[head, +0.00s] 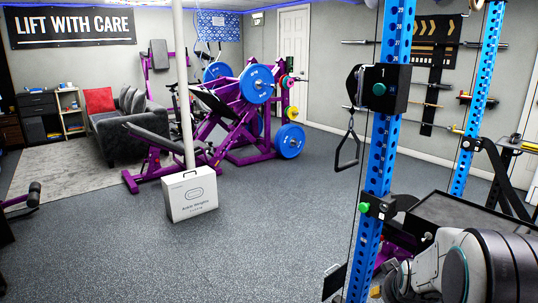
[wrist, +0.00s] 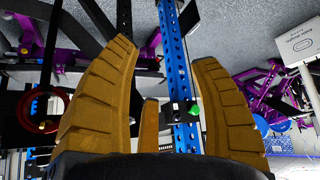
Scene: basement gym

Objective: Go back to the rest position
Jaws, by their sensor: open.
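My gripper (wrist: 168,100) shows in the wrist view with its tan ridged fingers spread wide apart. It is open and nothing is between the fingers. The wrist view looks upside down, with the floor at the top.
A blue rack upright (head: 376,165) stands close on the right; it also shows in the wrist view (wrist: 178,65). A white box (head: 188,195) stands on the floor by a pole. A purple leg-press machine (head: 235,105) is behind.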

